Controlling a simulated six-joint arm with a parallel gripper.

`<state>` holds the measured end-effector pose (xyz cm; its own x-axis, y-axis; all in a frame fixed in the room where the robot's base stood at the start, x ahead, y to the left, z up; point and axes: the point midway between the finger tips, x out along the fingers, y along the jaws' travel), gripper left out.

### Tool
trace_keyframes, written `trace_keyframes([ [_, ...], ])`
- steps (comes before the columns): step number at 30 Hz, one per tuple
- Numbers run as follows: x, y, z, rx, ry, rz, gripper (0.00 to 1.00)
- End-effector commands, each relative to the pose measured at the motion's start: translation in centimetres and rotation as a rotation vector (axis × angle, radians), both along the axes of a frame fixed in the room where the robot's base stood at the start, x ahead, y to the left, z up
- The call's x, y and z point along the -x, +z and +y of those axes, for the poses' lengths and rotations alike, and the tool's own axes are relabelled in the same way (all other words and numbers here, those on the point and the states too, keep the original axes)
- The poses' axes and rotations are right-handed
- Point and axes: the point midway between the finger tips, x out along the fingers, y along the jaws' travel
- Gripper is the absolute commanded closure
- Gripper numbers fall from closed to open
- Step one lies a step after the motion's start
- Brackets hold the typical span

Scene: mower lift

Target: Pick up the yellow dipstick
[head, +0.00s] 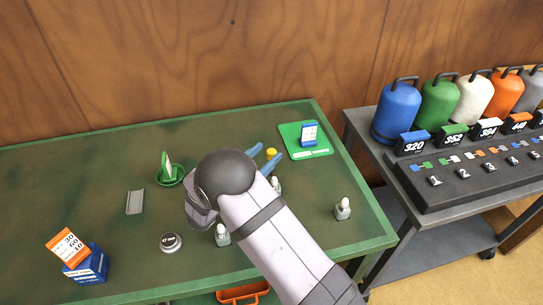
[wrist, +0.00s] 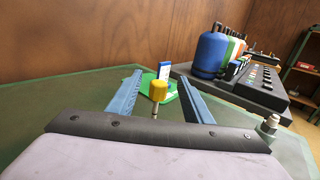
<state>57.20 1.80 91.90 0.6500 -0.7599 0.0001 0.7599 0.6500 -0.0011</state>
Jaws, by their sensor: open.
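The yellow dipstick (wrist: 158,91) shows in the wrist view as a yellow cap on a thin metal stem, between the two blue fingers of my gripper (wrist: 155,92). The fingers are apart and neither is seen touching it. In the head view the yellow cap (head: 271,153) sits near the blue fingertips of my gripper (head: 262,160), left of the green mat. The lower part of the dipstick is hidden behind my gripper and arm.
A green mat (head: 318,153) with a blue-and-white card lies just beyond. Small bottles (head: 342,208) stand to the right. A green dish (head: 160,178), a grey channel (head: 134,202) and a round tin (head: 171,242) are left. A side bench holds colored canisters (head: 397,112).

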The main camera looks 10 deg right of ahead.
Motion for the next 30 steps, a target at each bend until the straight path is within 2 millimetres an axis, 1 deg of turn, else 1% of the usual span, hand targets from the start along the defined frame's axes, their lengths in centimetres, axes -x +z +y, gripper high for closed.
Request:
trace_keyframes([
  [1,0.0,-0.7,0.0,0.002,0.0,0.002,0.54],
  [4,0.0,-1.7,0.0,0.001,0.0,0.001,0.54],
  [6,-0.5,-1.5,-0.7,-0.001,-0.004,-0.002,0.54],
  [17,-1.1,-1.5,-1.4,-0.001,-0.003,-0.001,0.54],
  [20,-1.7,-1.4,-2.2,-0.001,-0.004,-0.001,0.54],
  [27,-3.9,-1.4,-4.7,-0.001,-0.004,-0.001,0.54],
  [30,-4.5,-1.5,-5.4,-0.001,-0.003,0.0,0.54],
])
